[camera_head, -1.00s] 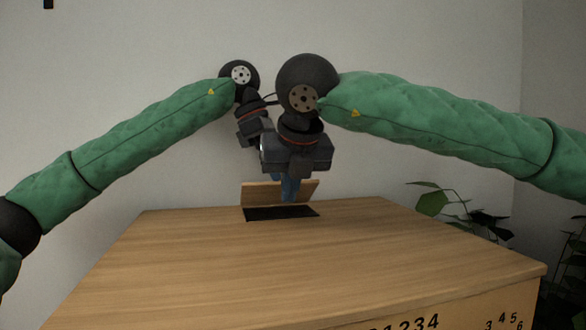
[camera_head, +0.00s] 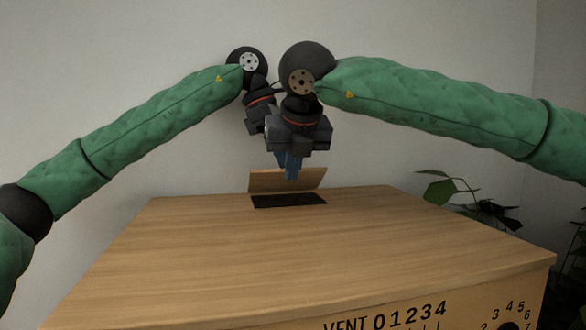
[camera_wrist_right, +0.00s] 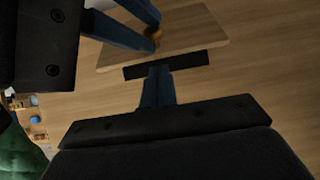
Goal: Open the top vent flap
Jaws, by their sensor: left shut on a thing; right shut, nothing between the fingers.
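The top vent flap (camera_head: 270,181) is a light wooden panel. It stands raised behind a dark opening (camera_head: 289,201) in the wooden box top. In the right wrist view the flap (camera_wrist_right: 195,35) is at the top, beside the dark slot (camera_wrist_right: 165,65). My left gripper (camera_wrist_right: 152,25) has its blue fingers closed on a small brown knob (camera_wrist_right: 156,39) at the flap. In the head view its fingers are hidden behind the right gripper. My right gripper (camera_head: 292,172) is shut and empty, pointing down in front of the flap.
The wooden box top (camera_head: 210,250) is broad and clear in front of the opening. Its front carries printed numbers and the word VENT (camera_head: 345,326). A leafy plant (camera_head: 440,190) stands behind at the right. A pale wall is behind.

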